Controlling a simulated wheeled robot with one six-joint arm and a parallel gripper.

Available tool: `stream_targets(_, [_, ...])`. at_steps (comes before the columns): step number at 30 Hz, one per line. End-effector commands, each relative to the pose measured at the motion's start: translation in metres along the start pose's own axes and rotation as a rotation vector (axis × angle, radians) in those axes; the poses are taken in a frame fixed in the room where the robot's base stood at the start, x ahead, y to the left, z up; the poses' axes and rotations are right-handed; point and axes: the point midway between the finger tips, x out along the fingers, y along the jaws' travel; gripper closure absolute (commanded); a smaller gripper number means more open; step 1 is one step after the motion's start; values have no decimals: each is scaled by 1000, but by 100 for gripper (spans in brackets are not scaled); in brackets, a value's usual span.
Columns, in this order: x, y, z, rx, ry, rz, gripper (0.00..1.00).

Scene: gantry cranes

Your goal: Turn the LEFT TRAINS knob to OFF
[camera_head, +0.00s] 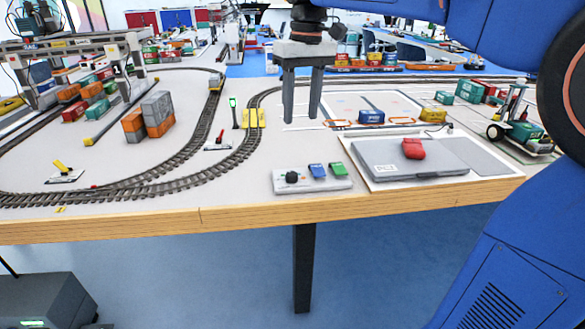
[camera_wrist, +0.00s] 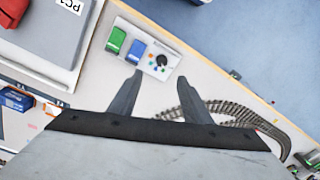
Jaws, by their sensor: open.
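A black round knob (camera_head: 292,177) sits at the left end of a small light control panel (camera_head: 312,187) near the table's front edge. A blue switch (camera_head: 318,171) and a green switch (camera_head: 338,169) are beside it on the panel. In the wrist view the knob (camera_wrist: 162,60) has small coloured marks around it. Its labels and pointer setting are too small to read. My gripper (camera_head: 302,117) is open and empty, fingers pointing down, above the table and apart from the knob. In the wrist view the knob appears just beyond the gap between the fingertips (camera_wrist: 159,78).
A grey laptop-like case (camera_head: 410,158) with a red object (camera_head: 413,148) lies right of the panel. Curved train track (camera_head: 190,158) runs at left. A small red-handled lever (camera_head: 218,141) and stacked containers (camera_head: 150,118) stand behind. The table's wooden front edge (camera_head: 230,215) is close.

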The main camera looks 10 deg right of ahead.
Motion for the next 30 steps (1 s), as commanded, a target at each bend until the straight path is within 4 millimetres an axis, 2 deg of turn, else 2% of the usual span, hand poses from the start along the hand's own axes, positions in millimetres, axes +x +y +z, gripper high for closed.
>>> stream_targets(1, [-2,-2,-7,-7,-7,-2,56])
stream_targets(5, [-5,-5,-14,-17,-20,-4,56])
stream_targets(11, [10,-6,-15,-18,-23,-5,56])
stream_targets(30, [120,-6,-12,-17,-24,-5,56])
